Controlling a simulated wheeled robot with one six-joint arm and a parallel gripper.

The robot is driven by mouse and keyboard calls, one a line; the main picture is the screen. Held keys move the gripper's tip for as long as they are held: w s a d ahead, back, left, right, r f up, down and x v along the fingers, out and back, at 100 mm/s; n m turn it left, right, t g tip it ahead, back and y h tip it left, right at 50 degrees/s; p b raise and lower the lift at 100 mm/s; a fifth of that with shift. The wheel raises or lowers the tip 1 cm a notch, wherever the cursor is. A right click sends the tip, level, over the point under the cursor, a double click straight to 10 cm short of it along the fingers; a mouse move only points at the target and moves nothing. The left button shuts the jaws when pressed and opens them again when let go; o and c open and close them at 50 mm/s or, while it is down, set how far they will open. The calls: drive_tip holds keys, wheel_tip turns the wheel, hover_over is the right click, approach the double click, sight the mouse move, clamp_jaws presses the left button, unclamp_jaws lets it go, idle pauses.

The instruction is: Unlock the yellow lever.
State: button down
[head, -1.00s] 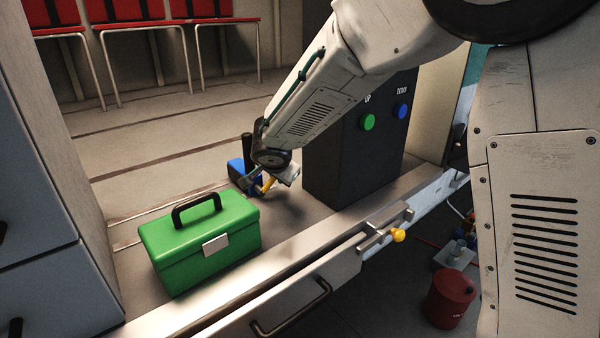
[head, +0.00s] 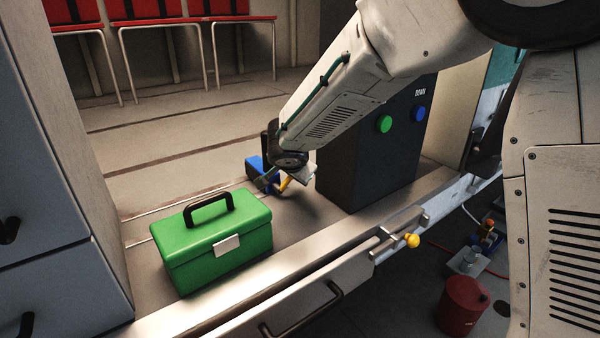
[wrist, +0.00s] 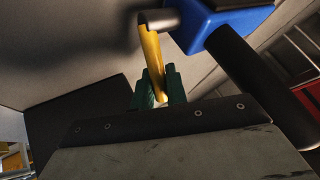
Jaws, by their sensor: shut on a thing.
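The yellow lever (wrist: 152,55) slants down from a dark elbow beside a blue block (wrist: 215,20) in the wrist view. My gripper (wrist: 159,92) has its green fingers shut on the lever's lower end. In the head view the yellow lever (head: 285,184) shows as a small piece below my wrist, with its blue block (head: 256,172) to the left. My wrist hides part of both there. A dark cylinder (wrist: 265,85) extends from the block past the right side of my gripper.
A green toolbox (head: 215,245) stands left of the lever. A dark box (head: 370,150) with green and blue buttons stands close on the right. A drawer latch with a yellow knob (head: 412,240) is at the front edge. A red can (head: 462,305) stands lower right.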

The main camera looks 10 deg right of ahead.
drive_tip(key=c, duration=1.4)
unclamp_jaws()
drive_tip(key=shift+r, duration=0.1)
drive_tip(key=shift+c, duration=0.2)
drive_tip(key=v, duration=0.7)
drive_tip(key=shift+s+r, duration=0.25)
drive_tip(key=shift+s, duration=0.05)
